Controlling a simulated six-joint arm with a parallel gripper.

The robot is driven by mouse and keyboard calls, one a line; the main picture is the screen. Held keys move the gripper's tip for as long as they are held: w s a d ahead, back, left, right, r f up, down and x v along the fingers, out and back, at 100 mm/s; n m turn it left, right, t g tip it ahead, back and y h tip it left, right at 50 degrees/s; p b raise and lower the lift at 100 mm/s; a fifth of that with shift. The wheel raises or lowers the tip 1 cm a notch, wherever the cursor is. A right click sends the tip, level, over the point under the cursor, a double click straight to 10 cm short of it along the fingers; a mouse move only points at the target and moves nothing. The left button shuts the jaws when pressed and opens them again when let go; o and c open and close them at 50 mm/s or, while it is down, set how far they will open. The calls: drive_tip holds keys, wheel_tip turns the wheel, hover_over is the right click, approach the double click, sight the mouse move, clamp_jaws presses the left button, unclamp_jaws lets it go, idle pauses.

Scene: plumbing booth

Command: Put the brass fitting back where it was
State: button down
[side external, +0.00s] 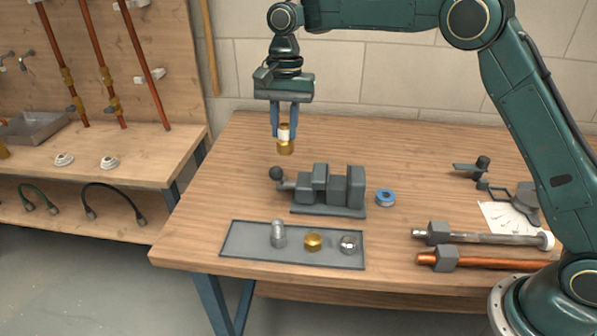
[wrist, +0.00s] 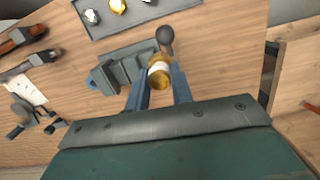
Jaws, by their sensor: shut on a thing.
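The brass fitting (side external: 285,146) has a white band around its upper part and hangs upright in my gripper (side external: 284,128). My gripper is shut on it, with a blue finger on each side. It is held above the table, behind the grey vise (side external: 328,190) in the side view. In the wrist view the fitting (wrist: 159,76) shows between the fingertips (wrist: 160,88), near the vise's round handle knob (wrist: 165,35). A grey tray (side external: 235,240) at the table's front holds a silver fitting (side external: 278,234), a brass piece (side external: 313,242) and a small silver piece (side external: 349,244).
A blue tape roll (side external: 385,198) lies right of the vise. A steel pipe (side external: 485,235) and a copper pipe (side external: 490,259) lie at the front right. A white paper (side external: 508,218) and dark tools are behind them. The table's left and back areas are clear.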

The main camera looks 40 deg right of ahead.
drive_tip(key=a+m, duration=0.1)
drive_tip(key=a, duration=0.2)
drive_tip(key=shift+w+a+r, duration=0.1)
drive_tip(key=shift+w+a, duration=0.05)
drive_tip(key=s+a+f+m, duration=0.3)
drive_tip(key=a+f+m, duration=0.1)
drive_tip(key=a+f, duration=0.5)
drive_tip(key=shift+t, duration=0.3)
drive_tip(key=shift+a+f, duration=0.2)
drive_tip(key=shift+f, duration=1)
drive_tip(key=shift+a+f, duration=0.2)
drive_tip(key=shift+f, duration=0.95)
drive_tip(key=shift+a+f, duration=0.2)
drive_tip(key=shift+f, duration=1)
drive_tip(key=shift+f, duration=0.1)
drive_tip(key=c, duration=1.2)
unclamp_jaws()
drive_tip(key=shift+c, duration=0.2)
